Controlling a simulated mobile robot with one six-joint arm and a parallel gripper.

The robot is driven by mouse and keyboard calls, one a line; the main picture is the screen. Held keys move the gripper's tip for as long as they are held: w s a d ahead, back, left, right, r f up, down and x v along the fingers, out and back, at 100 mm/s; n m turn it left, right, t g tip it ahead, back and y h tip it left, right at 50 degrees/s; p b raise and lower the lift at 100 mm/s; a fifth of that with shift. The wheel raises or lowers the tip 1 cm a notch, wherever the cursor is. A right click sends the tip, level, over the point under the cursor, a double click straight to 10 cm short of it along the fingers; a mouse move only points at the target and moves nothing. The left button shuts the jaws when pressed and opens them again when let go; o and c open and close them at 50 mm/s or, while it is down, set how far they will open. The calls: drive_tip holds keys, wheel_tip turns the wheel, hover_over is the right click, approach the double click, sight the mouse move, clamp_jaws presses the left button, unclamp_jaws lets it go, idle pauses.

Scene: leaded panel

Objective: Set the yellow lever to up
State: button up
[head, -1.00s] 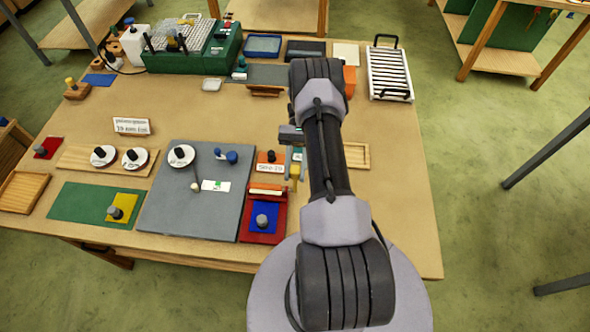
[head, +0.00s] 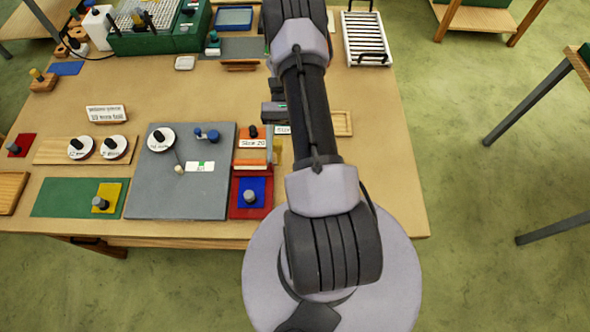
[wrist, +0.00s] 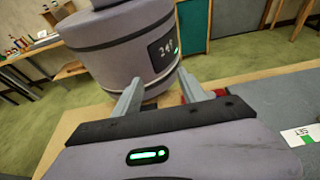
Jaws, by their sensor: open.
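A lever with a pale, cream-yellow ball end (head: 179,169) sits on the grey panel (head: 150,200) in the head view. Its thin stem slants down the picture to the ball, beside a white and green label (head: 200,167). A stronger yellow piece (head: 277,148) shows just left of my arm, partly hidden; I cannot tell whether it is a lever. My gripper (wrist: 160,75) is open in the wrist view, with nothing between its fingers. It is mostly hidden by my arm in the head view, right of the panel and apart from the pale-ended lever.
A blue lever (head: 207,134) and a round white dial (head: 160,138) share the panel. A red tray with a blue square (head: 265,197) stands right of it, a green mat (head: 65,197) left.

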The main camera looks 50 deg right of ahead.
drive_tip(key=s+a, duration=0.6)
drive_tip(key=s, duration=0.3)
drive_tip(key=shift+r, duration=0.45)
